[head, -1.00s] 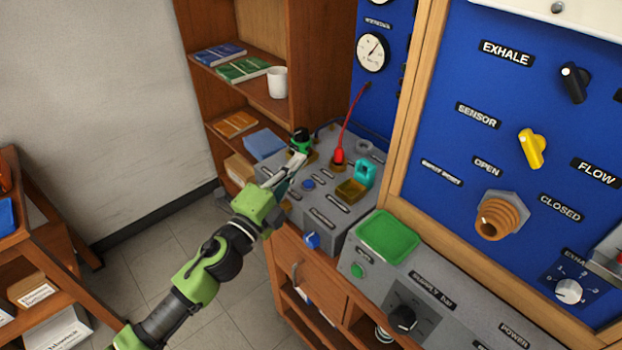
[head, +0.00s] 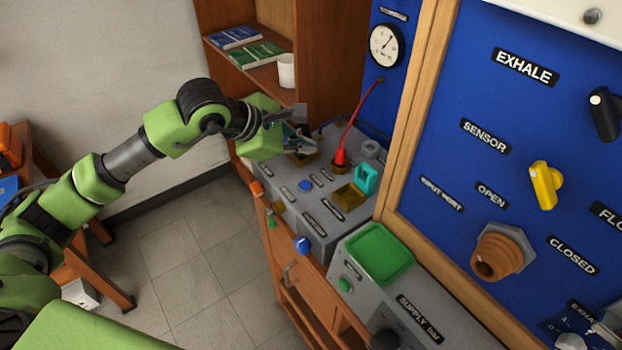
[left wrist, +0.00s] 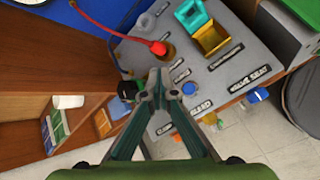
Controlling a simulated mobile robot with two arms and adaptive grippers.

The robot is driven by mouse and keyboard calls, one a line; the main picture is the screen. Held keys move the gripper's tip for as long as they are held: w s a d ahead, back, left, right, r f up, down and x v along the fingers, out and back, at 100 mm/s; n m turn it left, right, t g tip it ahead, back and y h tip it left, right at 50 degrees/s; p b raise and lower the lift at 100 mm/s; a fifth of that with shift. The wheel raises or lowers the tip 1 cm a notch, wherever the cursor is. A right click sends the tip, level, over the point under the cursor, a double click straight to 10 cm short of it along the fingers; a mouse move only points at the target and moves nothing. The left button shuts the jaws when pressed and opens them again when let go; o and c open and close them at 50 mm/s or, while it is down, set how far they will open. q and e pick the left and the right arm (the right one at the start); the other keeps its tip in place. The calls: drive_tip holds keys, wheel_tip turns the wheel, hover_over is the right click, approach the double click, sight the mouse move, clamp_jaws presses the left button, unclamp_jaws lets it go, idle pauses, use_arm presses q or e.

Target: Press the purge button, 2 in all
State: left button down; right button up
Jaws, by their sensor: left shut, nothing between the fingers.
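A small round blue button (head: 305,186) sits on the sloped grey panel (head: 318,222); it also shows in the left wrist view (left wrist: 189,88), just right of my fingertips. Which button is the purge button I cannot tell from the small labels. My left gripper (head: 300,135) is over the far left part of the panel, beyond the blue button. In the left wrist view my left gripper (left wrist: 158,88) has its fingertips together, with nothing between them. It partly hides the far corner of the panel. My right gripper is not in view.
A red plug with a cable (head: 340,157), a teal block (head: 365,179) and a yellow tray (head: 349,196) stand on the panel. A blue knob (head: 302,245) sticks out in front. A green tray (head: 378,254) lies right of it. A shelf with a mug (head: 287,71) rises behind.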

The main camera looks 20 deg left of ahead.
sight(303, 185)
use_arm(q)
drive_tip(key=shift+a+r, duration=0.1)
drive_tip(key=shift+a, duration=0.3)
wheel_tip(303, 185, down, 8)
drive_tip(key=b, duration=0.4)
drive_tip(key=shift+f+b, duration=0.45)
drive_tip(key=shift+b, duration=0.05)
drive_tip(key=shift+f, duration=0.1)
idle(1.1)
drive_tip(key=shift+f+b, duration=0.3)
drive_tip(key=shift+b, duration=0.45)
